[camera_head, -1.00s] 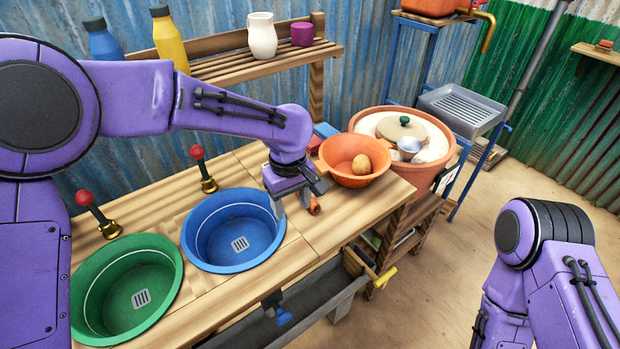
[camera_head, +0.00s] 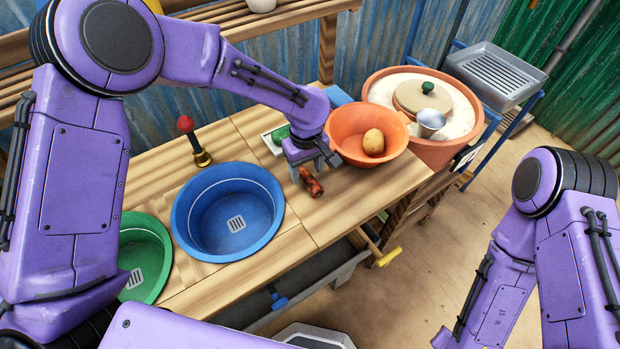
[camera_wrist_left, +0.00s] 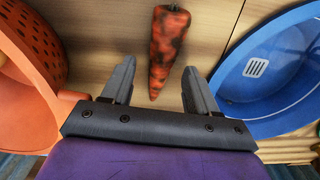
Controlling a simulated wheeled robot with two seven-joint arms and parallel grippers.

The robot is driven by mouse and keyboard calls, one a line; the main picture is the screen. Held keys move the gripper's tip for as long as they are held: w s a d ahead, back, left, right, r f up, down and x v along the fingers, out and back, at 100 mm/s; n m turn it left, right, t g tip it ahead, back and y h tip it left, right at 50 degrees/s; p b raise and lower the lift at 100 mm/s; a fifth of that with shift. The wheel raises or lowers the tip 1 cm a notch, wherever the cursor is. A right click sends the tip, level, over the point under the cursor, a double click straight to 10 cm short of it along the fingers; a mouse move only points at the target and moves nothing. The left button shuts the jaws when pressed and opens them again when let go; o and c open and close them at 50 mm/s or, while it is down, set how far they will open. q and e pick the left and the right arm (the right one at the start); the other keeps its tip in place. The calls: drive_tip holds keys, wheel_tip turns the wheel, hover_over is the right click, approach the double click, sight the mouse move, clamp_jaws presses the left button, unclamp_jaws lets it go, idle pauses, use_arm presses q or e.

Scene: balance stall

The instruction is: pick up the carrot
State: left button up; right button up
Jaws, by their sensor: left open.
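The carrot (camera_head: 311,182) lies on the wooden worktop between the blue basin and the orange bowl. It is orange with dark dirt patches, and it shows in full length in the left wrist view (camera_wrist_left: 168,50). My left gripper (camera_head: 308,176) is just above the worktop at the carrot, partly hiding it in the head view. In the left wrist view its fingers (camera_wrist_left: 158,80) are apart, with the carrot's narrow tip between them and its thick end beyond. My right arm shows at the right of the head view, but its gripper is not visible.
An orange bowl (camera_head: 345,124) holding a potato (camera_head: 374,141) stands close right of the left gripper. The blue basin (camera_head: 190,222) is to its left, with the green basin (camera_head: 160,240) further left. A large clay pot (camera_head: 470,142) stands behind the bowl.

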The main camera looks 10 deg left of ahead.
use_arm(q)
drive_tip(key=shift+w+f, duration=0.15)
drive_tip(key=shift+f, duration=0.55)
drive_tip(key=shift+s+r, duration=0.2)
drive_tip(key=shift+s, duration=0.1)
drive_tip(key=shift+c, duration=0.6)
drive_tip(key=shift+w, duration=0.1)
clamp_jaws()
